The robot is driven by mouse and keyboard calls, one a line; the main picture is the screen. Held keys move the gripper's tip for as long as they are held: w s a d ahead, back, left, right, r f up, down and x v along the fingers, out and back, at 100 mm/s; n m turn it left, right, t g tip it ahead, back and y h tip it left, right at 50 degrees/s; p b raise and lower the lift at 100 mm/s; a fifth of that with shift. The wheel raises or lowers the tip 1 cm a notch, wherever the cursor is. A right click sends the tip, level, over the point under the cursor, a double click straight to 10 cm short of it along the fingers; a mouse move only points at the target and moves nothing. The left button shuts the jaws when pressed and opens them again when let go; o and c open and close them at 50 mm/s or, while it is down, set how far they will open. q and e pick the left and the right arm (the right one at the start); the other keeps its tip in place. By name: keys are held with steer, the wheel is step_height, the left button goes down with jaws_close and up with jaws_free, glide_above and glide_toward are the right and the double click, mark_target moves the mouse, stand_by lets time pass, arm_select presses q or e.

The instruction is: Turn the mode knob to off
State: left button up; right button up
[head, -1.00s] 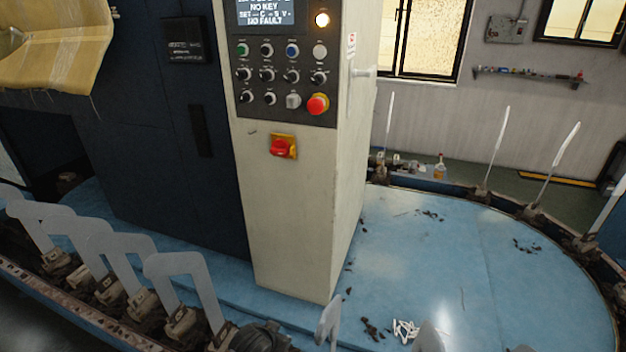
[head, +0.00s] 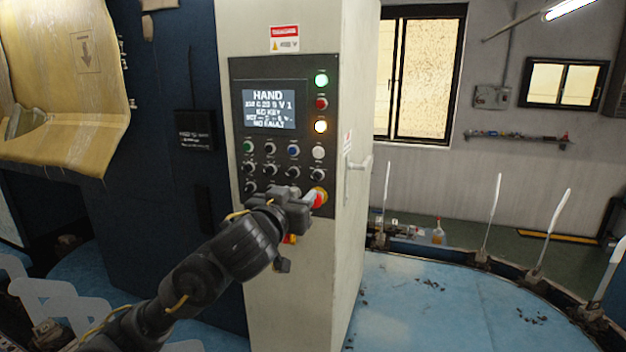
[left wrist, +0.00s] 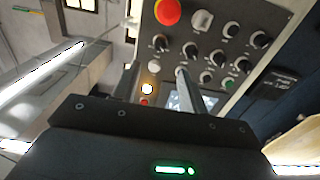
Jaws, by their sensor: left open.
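The control panel (head: 284,135) on the cream cabinet has a screen (head: 270,110) reading "HAND" and "NO FAULT". Below the screen are a row of buttons and two rows of black knobs, including one at the right end of the upper knob row (head: 318,170). Their labels are too small to read, so I cannot tell which is the mode knob. My left gripper (head: 306,197) is open in front of the panel's lower right, partly covering the lower row. In the left wrist view, its fingers (left wrist: 157,80) point at the panel, with a black knob (left wrist: 160,43) beyond them. My right gripper is not in view.
A red emergency stop (head: 319,198) on a yellow base sits close to my left gripper; it also shows in the left wrist view (left wrist: 168,11). A red switch (head: 290,239) below is mostly hidden by my arm. A door handle (head: 359,164) sticks out on the cabinet's right side.

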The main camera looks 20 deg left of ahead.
mark_target(314, 178)
arm_select(q)
steer(key=w, duration=0.7)
steer(key=w+p, duration=0.1)
steer(key=w, duration=0.2)
steer(key=shift+w+d, duration=0.15)
steer(key=shift+d, duration=0.2)
jaws_close()
